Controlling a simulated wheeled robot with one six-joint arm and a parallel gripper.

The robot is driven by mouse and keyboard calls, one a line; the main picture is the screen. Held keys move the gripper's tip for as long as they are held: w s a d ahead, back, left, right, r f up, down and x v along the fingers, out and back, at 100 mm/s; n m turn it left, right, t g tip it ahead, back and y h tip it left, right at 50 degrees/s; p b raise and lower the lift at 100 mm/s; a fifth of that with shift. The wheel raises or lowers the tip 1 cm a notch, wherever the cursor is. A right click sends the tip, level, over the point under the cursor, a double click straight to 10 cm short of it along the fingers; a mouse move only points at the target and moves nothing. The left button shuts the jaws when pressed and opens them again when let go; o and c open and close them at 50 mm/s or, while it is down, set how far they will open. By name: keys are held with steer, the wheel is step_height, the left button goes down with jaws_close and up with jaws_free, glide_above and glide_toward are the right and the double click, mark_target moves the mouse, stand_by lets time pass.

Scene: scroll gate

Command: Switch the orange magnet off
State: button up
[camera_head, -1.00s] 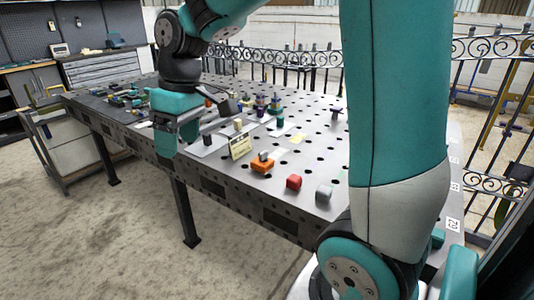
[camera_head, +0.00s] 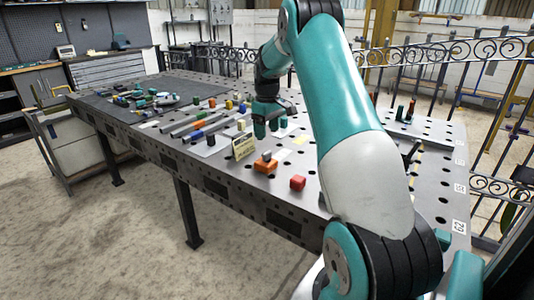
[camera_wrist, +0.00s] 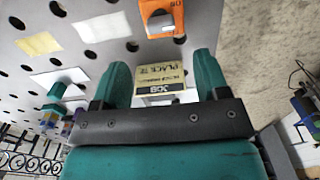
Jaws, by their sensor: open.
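The orange magnet (camera_head: 265,167) sits on the perforated steel table near its front edge, with a grey knob (camera_head: 266,156) on top. In the wrist view the orange magnet (camera_wrist: 160,12) is at the top edge, partly cut off, with its grey knob (camera_wrist: 160,23) visible. My gripper (camera_head: 267,130) is above the table, behind the magnet and apart from it. In the wrist view my gripper (camera_wrist: 160,72) has its two teal fingers spread apart with nothing held. The magnet lies beyond the fingertips.
Several small coloured parts lie farther left. A fence (camera_head: 440,75) runs behind the table (camera_head: 225,172).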

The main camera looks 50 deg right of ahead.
mark_target(267, 152)
step_height(267, 152, down, 9)
steer(key=shift+f+p, duration=0.1)
steer(key=shift+p, duration=0.3)
steer(key=c, duration=0.9)
